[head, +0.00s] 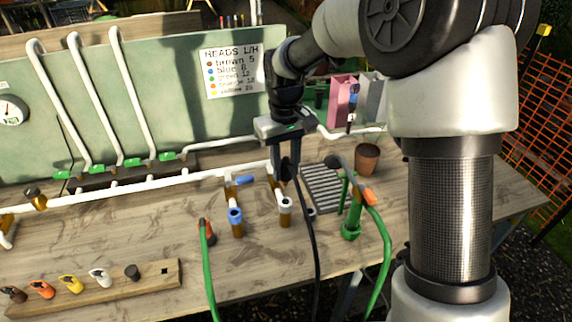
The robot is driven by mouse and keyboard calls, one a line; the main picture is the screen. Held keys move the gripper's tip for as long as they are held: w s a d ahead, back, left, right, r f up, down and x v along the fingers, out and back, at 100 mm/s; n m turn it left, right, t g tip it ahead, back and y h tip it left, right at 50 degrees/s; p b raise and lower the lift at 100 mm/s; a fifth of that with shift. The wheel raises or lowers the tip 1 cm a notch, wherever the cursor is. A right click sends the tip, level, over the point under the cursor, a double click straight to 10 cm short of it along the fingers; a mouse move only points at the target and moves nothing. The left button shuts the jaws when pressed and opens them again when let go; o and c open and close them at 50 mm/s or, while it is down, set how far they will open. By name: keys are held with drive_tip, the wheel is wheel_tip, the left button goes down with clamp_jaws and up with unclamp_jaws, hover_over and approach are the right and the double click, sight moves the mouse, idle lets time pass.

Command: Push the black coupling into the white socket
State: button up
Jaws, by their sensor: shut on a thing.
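My gripper (286,168) is above the bench, pointing down, with its fingers shut on the black coupling (287,171). The coupling is the dark end of a black hose (309,225) that runs down over the bench's front edge. The white socket (286,202) is a white-rimmed opening on a short brass stub, a little below and in front of the gripper. The coupling appears apart from the socket. The fingers partly hide the coupling, so its exact tilt is unclear.
A blue-rimmed socket (236,215) stands left of the white one. A green hose with a red end (208,232) lies near it. A green stand with an orange-handled hose (351,228) is at right. A wooden rack (160,279) holds coloured fittings. A grey grate (322,187) lies behind.

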sight(286, 185)
drive_tip(key=shift+f+b, duration=1.9)
drive_tip(key=shift+f, duration=0.8)
drive_tip(key=shift+f+b, duration=1.05)
drive_tip(key=shift+f, duration=0.95)
drive_tip(key=o, duration=1.1)
drive_tip(key=shift+o, duration=0.2)
drive_tip(key=shift+r, duration=0.1)
